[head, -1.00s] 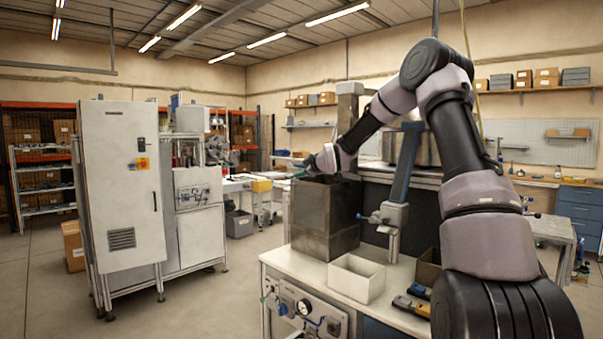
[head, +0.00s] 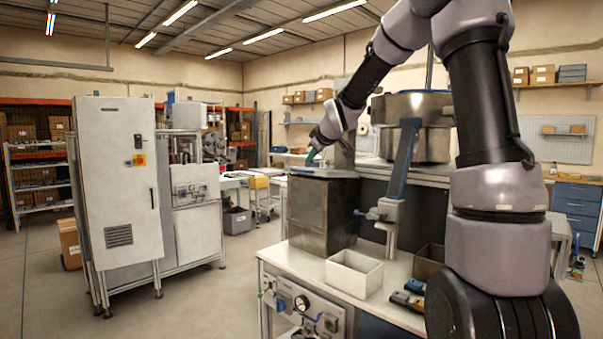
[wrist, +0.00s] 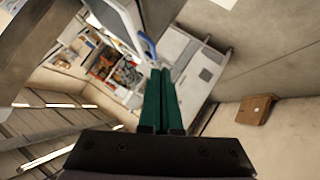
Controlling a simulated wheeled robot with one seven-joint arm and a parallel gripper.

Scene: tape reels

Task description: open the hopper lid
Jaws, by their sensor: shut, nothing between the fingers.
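The hopper (head: 322,215) is a dull grey metal box on the bench in the head view. Its lid (head: 325,173), a thin pale plate, lies across the top and looks flat; any small gap under it is too small to tell. In the wrist view a pale plate, apparently the lid (wrist: 118,14), shows edge-on with a blue handle (wrist: 148,46). My gripper (head: 310,160) is at the hopper's top left. Its green fingers (wrist: 160,72) are together and empty, with their tips just right of the blue handle. Contact cannot be told.
A blue-grey post (head: 403,160) stands right of the hopper, with a metal bowl (head: 432,140) behind. A white bin (head: 353,274) and a brown bin (head: 429,262) sit in front on the bench (head: 300,262). A white cabinet (head: 118,190) stands left, with open floor between.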

